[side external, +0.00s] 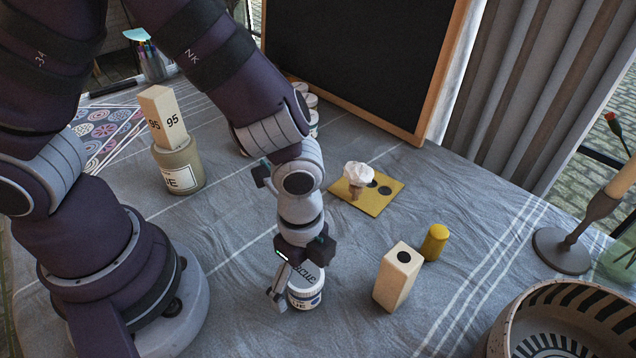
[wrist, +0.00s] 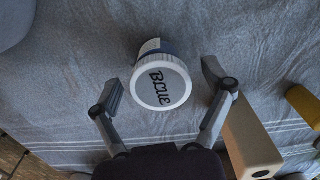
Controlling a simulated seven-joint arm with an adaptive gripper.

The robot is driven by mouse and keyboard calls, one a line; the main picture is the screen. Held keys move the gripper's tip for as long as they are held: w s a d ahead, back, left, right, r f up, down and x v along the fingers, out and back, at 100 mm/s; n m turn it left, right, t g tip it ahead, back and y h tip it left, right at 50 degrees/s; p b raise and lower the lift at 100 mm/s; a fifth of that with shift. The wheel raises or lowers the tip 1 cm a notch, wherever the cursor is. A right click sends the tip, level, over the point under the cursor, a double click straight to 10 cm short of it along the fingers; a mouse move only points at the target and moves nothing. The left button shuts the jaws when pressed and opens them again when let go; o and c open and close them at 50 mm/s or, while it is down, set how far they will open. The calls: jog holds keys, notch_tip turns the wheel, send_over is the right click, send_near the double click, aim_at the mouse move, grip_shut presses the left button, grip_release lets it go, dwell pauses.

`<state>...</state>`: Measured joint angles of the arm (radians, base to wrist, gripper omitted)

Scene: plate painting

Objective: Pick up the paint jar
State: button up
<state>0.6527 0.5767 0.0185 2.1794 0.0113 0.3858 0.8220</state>
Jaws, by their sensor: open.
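The paint jar (side external: 305,294) is small and white, with a label and lettering on its side. It stands upright on the grey cloth, directly under my gripper (side external: 290,284), which partly hides it in the side view. In the wrist view the jar's white lid (wrist: 160,84) reads "BLUE", and a blue band shows behind the lid. My gripper (wrist: 166,98) is open in the wrist view, with one finger on each side of the jar's near half. A gap shows between each finger and the lid.
A tall wooden block (side external: 397,280) stands just right of the jar, with a yellow cylinder (side external: 435,242) behind it. A yellow card (side external: 378,198) holds a white-topped item. A large jar (side external: 179,168) with a block on it stands left. A patterned bowl (side external: 560,325) is at lower right.

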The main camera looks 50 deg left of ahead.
notch_tip(320, 180, down, 2)
jog(key=shift+f, duration=0.1)
jog(key=c, duration=1.3)
